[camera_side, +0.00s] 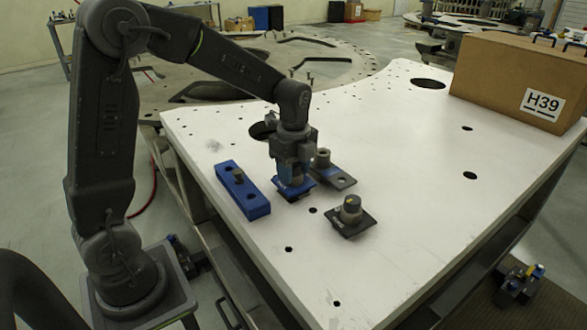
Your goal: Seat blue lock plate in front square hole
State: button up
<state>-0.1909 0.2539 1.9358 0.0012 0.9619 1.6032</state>
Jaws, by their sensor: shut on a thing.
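My gripper (294,170) points down over the white turret plate (400,170) and is shut on the blue lock plate (297,190). The lock plate is a flat, dark-edged blue piece just below the fingers, at or very near the white surface. I cannot tell whether it touches the surface. No square hole shows clearly; the area under the lock plate is hidden by it and by my gripper. Small dark holes (288,249) lie nearer the front edge, but their shape is too small to tell.
A blue block (242,191) with a dark knob lies just left of my gripper. A dark square plate with a round knob (351,210) lies front right. A cardboard box (490,80) stands at the back right.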

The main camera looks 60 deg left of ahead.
jog(key=shift+f, duration=1.2)
dwell(1.6)
jog(key=o, duration=1.5)
jog(key=shift+r, duration=0.15)
jog(key=shift+r, duration=3.4)
